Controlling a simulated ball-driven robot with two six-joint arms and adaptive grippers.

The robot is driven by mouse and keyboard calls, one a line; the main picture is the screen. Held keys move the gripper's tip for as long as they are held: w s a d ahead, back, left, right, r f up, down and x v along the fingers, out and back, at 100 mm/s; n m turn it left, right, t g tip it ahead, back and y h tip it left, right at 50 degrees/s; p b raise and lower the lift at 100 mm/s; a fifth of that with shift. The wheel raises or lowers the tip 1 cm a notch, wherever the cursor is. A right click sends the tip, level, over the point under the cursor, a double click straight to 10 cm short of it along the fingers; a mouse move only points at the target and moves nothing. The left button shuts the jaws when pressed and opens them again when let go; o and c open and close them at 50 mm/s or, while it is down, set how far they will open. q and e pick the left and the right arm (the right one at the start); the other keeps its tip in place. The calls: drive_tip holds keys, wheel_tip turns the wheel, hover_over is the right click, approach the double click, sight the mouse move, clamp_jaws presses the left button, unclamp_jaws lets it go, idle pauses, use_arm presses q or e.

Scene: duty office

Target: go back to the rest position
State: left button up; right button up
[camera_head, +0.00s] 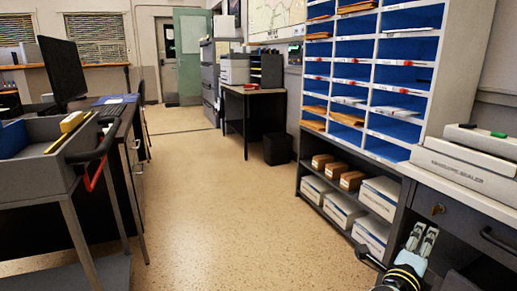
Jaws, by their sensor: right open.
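My right gripper (423,232) shows at the lower right, with two pale fingers pointing up and apart. It is open and nothing shows between the fingers. It is in front of the dark drawer unit (462,226), to the right of the low shelf with boxes. I cannot tell whether it touches the unit. My left gripper is not in view.
A grey cart (30,188) stands at the left beside a dark desk with a monitor (62,72). Blue mail pigeonholes (398,75) stand at the right above white boxes (378,197). The speckled floor (225,200) between is clear. A black bin (277,149) stands further back.

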drive_tip(key=s+a+f+n+g+y+p, duration=0.15)
drive_tip(key=s+f+n+y, duration=0.5)
drive_tip(key=s+f, duration=0.7)
drive_tip(key=s+a+f+n+g+y+p, duration=0.1)
drive_tip(key=s+a+f+n+y+p, duration=0.15)
drive_tip(key=s+f+n, duration=1.05)
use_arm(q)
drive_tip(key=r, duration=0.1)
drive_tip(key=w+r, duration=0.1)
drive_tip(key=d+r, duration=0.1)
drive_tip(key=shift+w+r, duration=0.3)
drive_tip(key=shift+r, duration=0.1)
use_arm(e)
drive_tip(key=s+f+n+g+y, duration=0.1)
drive_tip(key=s+f+n+g, duration=0.1)
drive_tip(key=s, duration=0.8)
drive_tip(key=s+f+n+g+y, duration=0.1)
drive_tip(key=s+f+n+g, duration=0.2)
drive_tip(key=s, duration=0.7)
drive_tip(key=s+f+n+g+y, duration=0.1)
drive_tip(key=s+f+n+g, duration=0.2)
drive_tip(key=s, duration=0.7)
drive_tip(key=shift+s+a+f+g, duration=0.25)
drive_tip(key=shift+a+g, duration=0.2)
drive_tip(key=shift+g, duration=0.5)
